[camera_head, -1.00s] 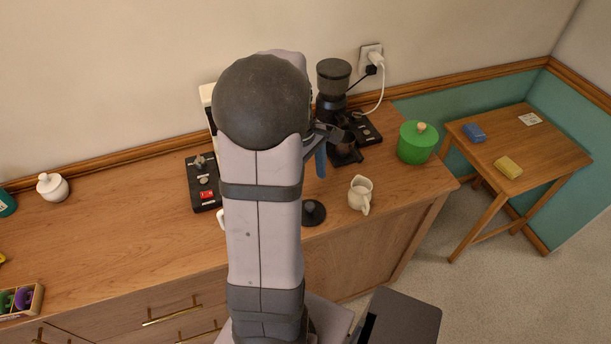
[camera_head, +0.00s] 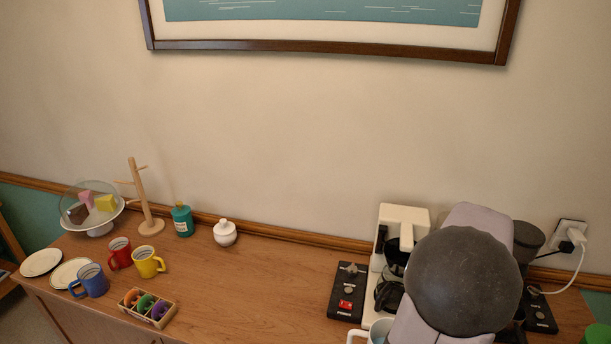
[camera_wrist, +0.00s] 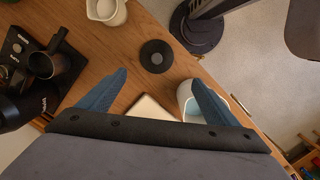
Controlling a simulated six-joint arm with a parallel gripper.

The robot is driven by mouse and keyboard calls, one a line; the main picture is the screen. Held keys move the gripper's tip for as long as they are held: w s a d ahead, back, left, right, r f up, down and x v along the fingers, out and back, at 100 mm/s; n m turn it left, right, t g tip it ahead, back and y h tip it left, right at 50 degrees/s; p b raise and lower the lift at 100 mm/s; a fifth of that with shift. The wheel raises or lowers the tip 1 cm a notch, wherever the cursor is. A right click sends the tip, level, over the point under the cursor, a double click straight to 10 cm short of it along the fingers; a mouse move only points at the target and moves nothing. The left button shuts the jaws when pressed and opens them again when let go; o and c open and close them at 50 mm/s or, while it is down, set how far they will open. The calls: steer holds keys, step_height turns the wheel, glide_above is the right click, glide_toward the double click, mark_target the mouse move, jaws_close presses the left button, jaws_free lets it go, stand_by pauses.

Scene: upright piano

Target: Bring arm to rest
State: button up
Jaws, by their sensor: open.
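My gripper (camera_wrist: 160,77) shows in the wrist view with its two blue fingers spread wide. Nothing is held between them. It points down over the wooden counter (camera_wrist: 140,45), and a round black disc (camera_wrist: 157,56) lies on the counter just beyond the fingertips. A white mug (camera_wrist: 188,92) shows partly behind the right finger; I cannot tell whether they touch. In the head view my arm stands at lower right and hides my gripper.
A white coffee maker (camera_head: 405,216) and a black switch panel (camera_head: 346,291) stand left of my arm. A white pitcher (camera_wrist: 106,9) and dark portafilter (camera_wrist: 46,65) show in the wrist view. Coloured mugs (camera_head: 119,253) stand at left. The counter's middle is clear.

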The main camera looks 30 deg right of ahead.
steer(key=w+a+r+n+p, duration=0.1)
steer(key=w+a+r+p, duration=0.25)
steer(key=w+a, duration=0.55)
steer(key=a+r+p, duration=0.1)
steer(key=a+p, duration=0.2)
steer(key=a, duration=0.9)
steer(key=a+r+n+t+p, duration=0.1)
steer(key=a+p, duration=0.3)
steer(key=a, duration=0.9)
steer(key=shift+w+r, duration=0.3)
steer(key=shift+w, duration=0.15)
